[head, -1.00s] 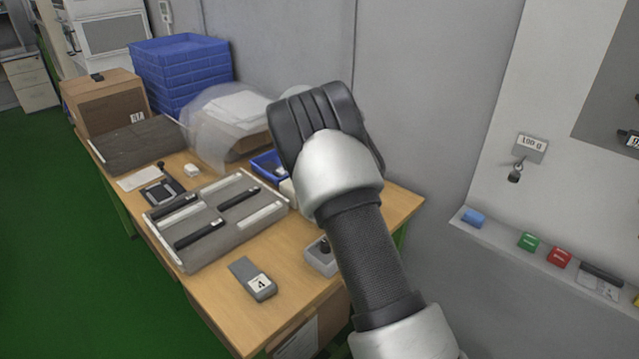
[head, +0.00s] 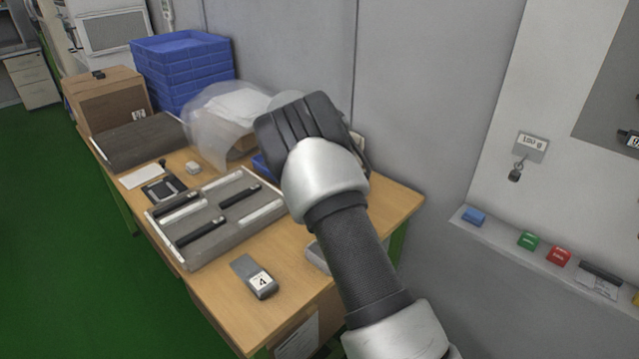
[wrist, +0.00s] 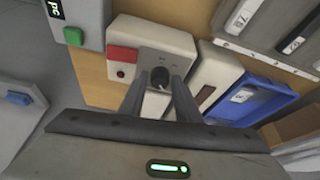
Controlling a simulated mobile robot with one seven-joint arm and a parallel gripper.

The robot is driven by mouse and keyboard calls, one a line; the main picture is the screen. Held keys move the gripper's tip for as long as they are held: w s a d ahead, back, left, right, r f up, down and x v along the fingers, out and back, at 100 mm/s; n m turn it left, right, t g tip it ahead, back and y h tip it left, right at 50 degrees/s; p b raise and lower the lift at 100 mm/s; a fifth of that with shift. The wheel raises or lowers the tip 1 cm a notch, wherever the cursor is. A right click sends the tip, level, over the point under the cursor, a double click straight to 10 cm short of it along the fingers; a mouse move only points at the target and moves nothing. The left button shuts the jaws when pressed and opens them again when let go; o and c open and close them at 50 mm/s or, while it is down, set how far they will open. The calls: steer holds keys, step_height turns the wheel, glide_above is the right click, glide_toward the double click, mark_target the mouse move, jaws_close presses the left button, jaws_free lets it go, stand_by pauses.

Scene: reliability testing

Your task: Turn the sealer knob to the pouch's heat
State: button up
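In the wrist view a dark round knob (wrist: 160,77) sits on a grey plate of a pale box (wrist: 182,40), which I take for the sealer. My gripper (wrist: 161,82) points at the knob, its two dark fingers apart on either side of it in the picture. I cannot tell whether they touch it. The knob's setting is not readable. In the head view my arm hides the gripper and the knob; an edge of a small grey box (head: 316,258) shows beside the arm. A grey item labelled 4 (head: 254,277) lies on the table. I cannot identify the pouch for sure.
A foam-lined tray (head: 186,264) with dark and white bars lies on the wooden table (head: 305,292). A translucent bag and blue crates (head: 180,65) stand behind.

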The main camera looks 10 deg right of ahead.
steer(key=shift+o, duration=1)
steer(key=shift+r, duration=0.2)
steer(key=p+v, duration=0.1)
steer(key=v, duration=1.6)
steer(key=shift+p, duration=0.3)
